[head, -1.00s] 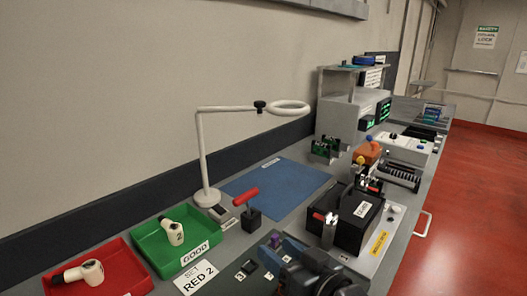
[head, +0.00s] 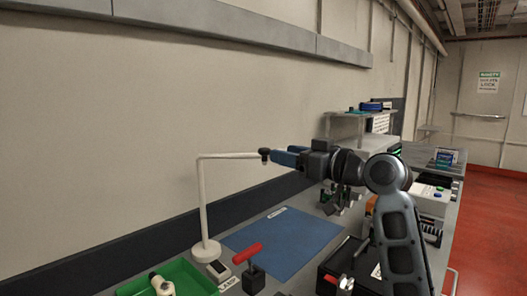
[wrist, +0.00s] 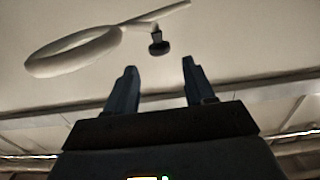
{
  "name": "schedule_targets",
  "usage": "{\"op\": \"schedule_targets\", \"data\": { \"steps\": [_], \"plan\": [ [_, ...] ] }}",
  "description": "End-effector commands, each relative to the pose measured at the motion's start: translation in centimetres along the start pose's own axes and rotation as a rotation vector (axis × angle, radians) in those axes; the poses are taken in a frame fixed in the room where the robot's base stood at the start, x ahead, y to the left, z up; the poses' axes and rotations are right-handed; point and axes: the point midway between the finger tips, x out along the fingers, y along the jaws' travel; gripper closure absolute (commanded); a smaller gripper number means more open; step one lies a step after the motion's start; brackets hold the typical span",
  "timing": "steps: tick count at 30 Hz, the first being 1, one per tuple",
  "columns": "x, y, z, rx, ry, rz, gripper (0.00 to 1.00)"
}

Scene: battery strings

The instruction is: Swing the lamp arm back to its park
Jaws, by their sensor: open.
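The white lamp (head: 202,205) stands on a round base at the back of the bench. Its upright post carries a level arm reaching right over the blue mat, with a dark knob (head: 264,155) near its end. My gripper (head: 278,156) is open and empty at lamp-arm height, its blue fingertips just right of the knob. In the wrist view, the knob (wrist: 159,46) hangs just beyond the gap between the two fingertips (wrist: 159,66). The lamp's white ring (wrist: 75,52) shows there too; my gripper hides it in the head view. I cannot make out a park mark.
A blue mat (head: 282,243) lies flat below the lamp arm. A red-handled lever (head: 247,255) and a green tray (head: 185,275) are in front of the lamp base. A wall with a grey rail is behind; equipment and a shelf stand farther right.

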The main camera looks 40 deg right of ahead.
Motion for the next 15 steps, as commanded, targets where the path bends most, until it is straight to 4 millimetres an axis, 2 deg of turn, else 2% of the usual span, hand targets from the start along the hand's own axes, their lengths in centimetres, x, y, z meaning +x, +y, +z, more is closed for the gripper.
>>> {"op": "schedule_targets", "data": {
  "steps": [15],
  "plan": [
    [6.7, -0.1, 0.0, 0.001, -0.001, -0.002, 0.46]
  ]
}}
